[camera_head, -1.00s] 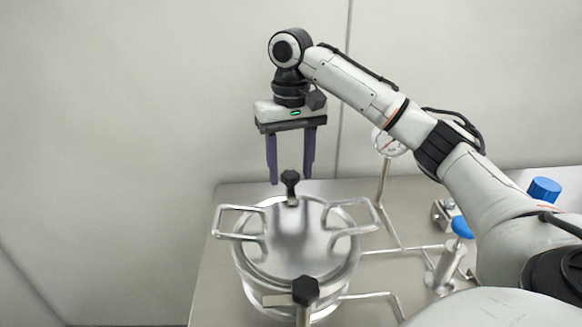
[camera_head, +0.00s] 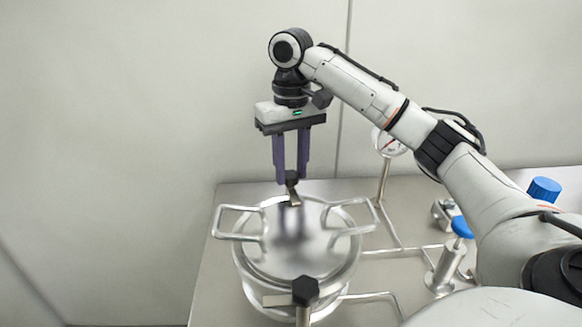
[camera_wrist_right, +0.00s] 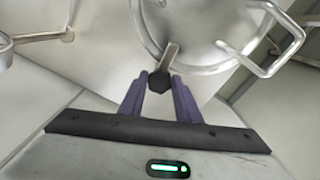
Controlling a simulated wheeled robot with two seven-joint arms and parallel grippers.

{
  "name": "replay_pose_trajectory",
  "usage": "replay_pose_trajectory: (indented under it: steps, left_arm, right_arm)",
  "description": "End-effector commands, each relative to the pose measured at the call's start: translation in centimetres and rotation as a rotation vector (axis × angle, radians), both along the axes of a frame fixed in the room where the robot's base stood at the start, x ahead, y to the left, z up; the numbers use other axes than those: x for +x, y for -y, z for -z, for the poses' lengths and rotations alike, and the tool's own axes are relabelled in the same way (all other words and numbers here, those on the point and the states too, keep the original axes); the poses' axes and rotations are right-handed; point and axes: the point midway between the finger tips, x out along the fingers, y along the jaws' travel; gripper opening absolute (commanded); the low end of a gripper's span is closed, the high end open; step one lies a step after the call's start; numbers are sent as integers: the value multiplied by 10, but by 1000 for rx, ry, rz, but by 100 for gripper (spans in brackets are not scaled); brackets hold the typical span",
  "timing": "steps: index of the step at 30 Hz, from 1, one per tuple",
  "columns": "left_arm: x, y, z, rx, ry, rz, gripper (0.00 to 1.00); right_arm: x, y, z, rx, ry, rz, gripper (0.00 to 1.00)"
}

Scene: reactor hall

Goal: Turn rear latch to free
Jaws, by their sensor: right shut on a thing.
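The rear latch (camera_head: 291,178) has a black knob and a short metal tab, at the back rim of the steel vessel (camera_head: 243,268). Its tab points forward over the lid (camera_head: 275,262), slightly turned. My right gripper (camera_head: 291,182) points down from above with its purple fingers shut on the knob. In the right wrist view the knob (camera_wrist_right: 159,82) sits between the fingertips, and the tab (camera_wrist_right: 171,56) reaches over the lid edge. My left gripper is not in view.
A front latch (camera_head: 305,291) with a black knob stands at the near rim. Two looped handles (camera_head: 238,222) (camera_head: 352,215) flank the lid. Pipes, a gauge (camera_head: 388,143), a blue-topped valve (camera_head: 461,227) and a blue cap (camera_head: 544,189) stand to the right. A wall is behind.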

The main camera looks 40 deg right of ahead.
Motion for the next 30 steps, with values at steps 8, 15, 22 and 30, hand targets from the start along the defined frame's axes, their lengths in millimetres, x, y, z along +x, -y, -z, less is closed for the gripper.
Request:
replay_pose_trajectory:
  steps: [8, 15, 22, 30]
  left_arm:
    - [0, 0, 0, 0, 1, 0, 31]
    - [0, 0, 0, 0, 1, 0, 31]
    - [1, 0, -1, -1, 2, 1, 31]
    - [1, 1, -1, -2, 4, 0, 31]
  right_arm:
    - [-1, 1, 0, 1, -2, -241, 8]
    - [-1, 2, 0, 1, -3, -469, 8]
    - [-1, 3, 0, 1, -3, -688, 8]
    - [0, 4, 0, 0, -3, -943, 8]
